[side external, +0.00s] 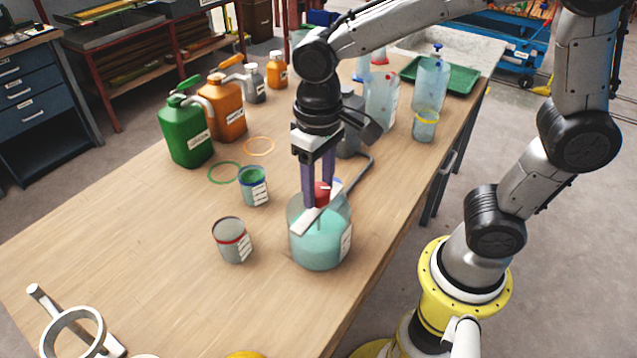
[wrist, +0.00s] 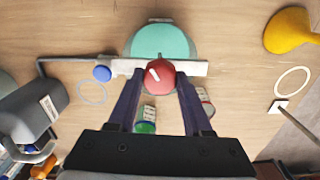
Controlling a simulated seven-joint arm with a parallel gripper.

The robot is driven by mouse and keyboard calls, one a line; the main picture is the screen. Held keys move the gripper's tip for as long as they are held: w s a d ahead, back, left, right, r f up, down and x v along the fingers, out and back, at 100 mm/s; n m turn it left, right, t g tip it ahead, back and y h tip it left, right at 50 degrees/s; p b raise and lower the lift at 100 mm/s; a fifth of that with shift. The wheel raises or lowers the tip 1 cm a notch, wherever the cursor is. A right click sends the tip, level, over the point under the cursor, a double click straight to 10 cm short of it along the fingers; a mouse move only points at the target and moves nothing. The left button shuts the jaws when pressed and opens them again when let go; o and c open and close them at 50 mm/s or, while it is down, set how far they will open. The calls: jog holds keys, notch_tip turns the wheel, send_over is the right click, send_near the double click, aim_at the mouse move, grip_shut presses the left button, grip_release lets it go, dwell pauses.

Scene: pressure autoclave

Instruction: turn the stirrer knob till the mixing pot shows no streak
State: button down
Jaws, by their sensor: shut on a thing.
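The mixing pot (side external: 320,245) is a clear round vessel with teal contents near the table's right edge. In the wrist view its teal contents (wrist: 162,40) look even, and I make out no streak in the part that shows. The red stirrer knob (side external: 322,194) sits on a pale bar across the pot's top. In the wrist view the knob (wrist: 160,77) has a white pointer mark aimed up and left. My gripper (side external: 319,200) points down over the pot, its purple fingers shut on the knob's sides. The fingers hide part of the knob and pot.
A grey tin with a red band (side external: 233,241) and a tin with green contents (side external: 254,187) stand left of the pot. Green (side external: 186,132) and orange (side external: 226,107) jerrycans stand farther back. Clear containers stand at the back right. The table's front left is mostly bare.

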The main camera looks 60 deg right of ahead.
aim_at(318, 188)
jog(key=m, duration=0.5)
jog(key=shift+r+m, duration=0.1)
jog(key=shift+m, duration=0.2)
jog(key=m, duration=1)
jog(key=shift+m, duration=0.4)
jog(key=m, duration=0.4)
jog(key=shift+m, duration=0.7)
jog(key=shift+c, duration=1.6)
grip_release()
notch_tip(318, 188, up, 14)
